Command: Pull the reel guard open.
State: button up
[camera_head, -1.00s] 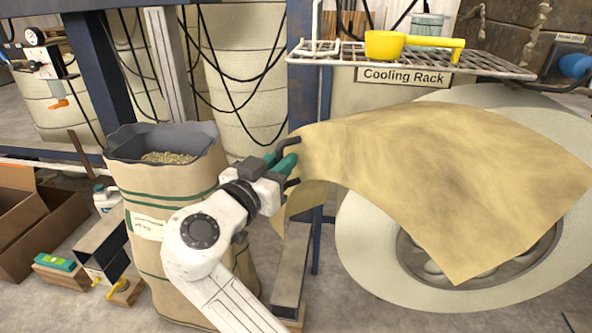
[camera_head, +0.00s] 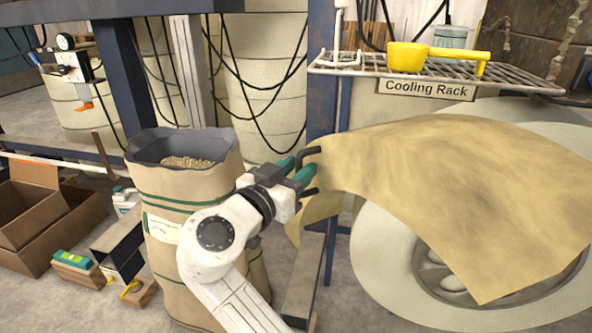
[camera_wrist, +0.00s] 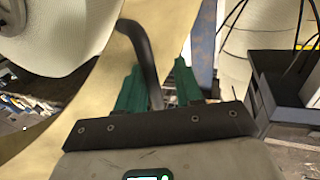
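The reel guard (camera_head: 450,180) is a tan, curved sheet over the pale reel (camera_head: 385,275) at the right in the head view. It also shows in the wrist view (camera_wrist: 100,88). A dark bent handle (camera_wrist: 140,48) stands out from its left edge. My gripper (camera_head: 297,170) is at this handle, left of the guard. In the wrist view, my gripper's green fingers (camera_wrist: 160,85) are apart, and the handle runs between them. A gap shows between the handle and the right finger. The handle's lower end is hidden behind my gripper.
A sack of pellets (camera_head: 165,215) stands close behind my arm. The cooling rack (camera_head: 430,70) with a yellow scoop (camera_head: 407,56) is above the guard. A blue post (camera_head: 321,100) stands behind the handle. Cardboard boxes (camera_head: 45,225) lie at the left.

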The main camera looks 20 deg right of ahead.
jog(key=shift+a, duration=0.1)
jog(key=p+v, duration=0.3)
jog(key=v, duration=0.7)
jog(key=shift+s+a, duration=0.25)
